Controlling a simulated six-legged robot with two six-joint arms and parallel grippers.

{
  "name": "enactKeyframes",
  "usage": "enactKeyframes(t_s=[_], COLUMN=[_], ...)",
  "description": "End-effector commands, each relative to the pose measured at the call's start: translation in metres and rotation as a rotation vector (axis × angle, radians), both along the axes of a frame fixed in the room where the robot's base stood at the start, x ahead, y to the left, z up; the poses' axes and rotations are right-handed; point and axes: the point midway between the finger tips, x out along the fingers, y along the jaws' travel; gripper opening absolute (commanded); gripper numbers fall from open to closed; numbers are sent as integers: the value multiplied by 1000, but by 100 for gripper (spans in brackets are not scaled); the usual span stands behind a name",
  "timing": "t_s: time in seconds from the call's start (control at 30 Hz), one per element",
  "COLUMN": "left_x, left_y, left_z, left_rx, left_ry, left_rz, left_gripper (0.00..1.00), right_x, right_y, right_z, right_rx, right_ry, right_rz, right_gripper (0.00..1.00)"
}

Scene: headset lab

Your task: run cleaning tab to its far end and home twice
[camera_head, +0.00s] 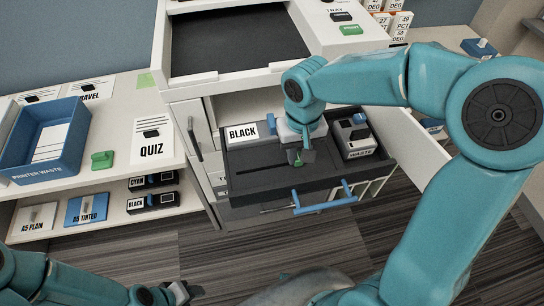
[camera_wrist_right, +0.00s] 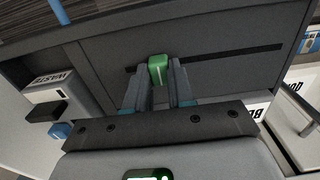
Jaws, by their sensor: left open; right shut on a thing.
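The green cleaning tab (camera_wrist_right: 158,68) sits in a dark slot (camera_wrist_right: 230,56) in the panel of the pulled-out drawer (camera_head: 262,180). In the wrist view it is near the slot's left end, towards the waste box, and most of the slot runs free to its right. My right gripper (camera_wrist_right: 158,84) is shut on the tab, a finger on each side. In the head view this gripper (camera_head: 300,153) reaches down into the drawer, and the tab (camera_head: 298,162) shows only slightly below it. My left gripper (camera_head: 180,293) is open and empty at the bottom left, well away from the drawer.
A blue handle (camera_head: 325,198) is on the drawer front. A blue printer-waste tray (camera_head: 45,140) and a QUIZ card (camera_head: 151,141) lie on the left counter.

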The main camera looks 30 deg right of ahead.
Motion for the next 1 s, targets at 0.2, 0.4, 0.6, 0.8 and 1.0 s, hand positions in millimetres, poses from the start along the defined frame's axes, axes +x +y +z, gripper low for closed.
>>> enactKeyframes(t_s=[0.2, 0.4, 0.6, 0.8, 1.0], left_x=[0, 0, 0, 0, 0], left_y=[0, 0, 0, 0, 0], left_z=[-2, -2, -1, -2, -2], left_rx=[0, 0, 0, 0, 0], left_ry=[0, 0, 0, 0, 0], left_rz=[0, 0, 0, 0, 0], left_gripper=[49, 49, 49, 49, 49], right_x=[-5, -6, -6, -6, -6], right_y=[-23, -26, -26, -25, -25], right_z=[2, 2, 3, 2, 3], right_rx=[-1, -1, -1, 0, 0], right_ry=[-5, -6, -6, -4, -3], right_rz=[-2, 0, 0, 0, 0], right_gripper=[0, 0, 0, 49, 49])
